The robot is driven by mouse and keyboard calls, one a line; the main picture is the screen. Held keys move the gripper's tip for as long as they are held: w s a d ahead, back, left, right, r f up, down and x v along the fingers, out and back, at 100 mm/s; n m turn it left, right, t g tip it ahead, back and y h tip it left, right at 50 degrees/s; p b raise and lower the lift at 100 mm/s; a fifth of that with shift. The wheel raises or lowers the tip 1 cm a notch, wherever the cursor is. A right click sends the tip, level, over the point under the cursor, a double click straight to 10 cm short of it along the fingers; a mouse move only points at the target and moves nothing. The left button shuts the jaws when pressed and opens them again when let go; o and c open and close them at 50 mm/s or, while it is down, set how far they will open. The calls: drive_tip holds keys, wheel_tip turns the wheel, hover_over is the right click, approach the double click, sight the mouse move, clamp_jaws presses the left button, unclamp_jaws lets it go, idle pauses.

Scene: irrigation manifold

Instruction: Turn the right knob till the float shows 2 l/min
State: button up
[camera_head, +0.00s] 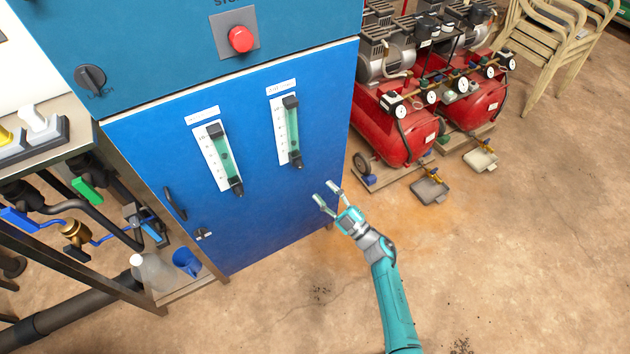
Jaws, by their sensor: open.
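Two flow meters with green tubes and white scales are mounted on the blue cabinet front. The right flow meter (289,128) has a small dark knob (298,163) at its lower end. Its float and scale numbers are too small to read. The left flow meter (220,158) has a similar dark knob (238,192) at its bottom. My gripper (323,191) is open and empty. In the picture it is below and to the right of the right knob, apart from it.
The blue cabinet (190,240) has a red button (240,39) and a black rotary switch (90,78) above. A black door handle (174,203) sticks out at lower left. Red compressors (395,130) stand behind at the right. The floor right of my arm is clear.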

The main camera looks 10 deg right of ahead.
drive_tip(key=shift+v, duration=1.2)
drive_tip(key=s+r+m+t+h, duration=0.15)
drive_tip(key=s+m+h, duration=0.7)
drive_tip(key=s, duration=1.55)
drive_tip(key=s+r+m+g+h, duration=0.1)
drive_tip(key=s+r+m+g, duration=0.1)
drive_tip(key=s+r, duration=0.4)
drive_tip(key=s+d+r+m+g+h, duration=0.1)
drive_tip(key=s+r+m+g, duration=0.2)
drive_tip(key=s+r, duration=0.4)
drive_tip(key=s+m, duration=0.1)
drive_tip(key=s, duration=0.5)
drive_tip(key=shift+s+d, duration=0.25)
drive_tip(key=shift+s, duration=0.15)
drive_tip(key=shift+r+h, duration=0.1)
drive_tip(key=shift+h, duration=0.15)
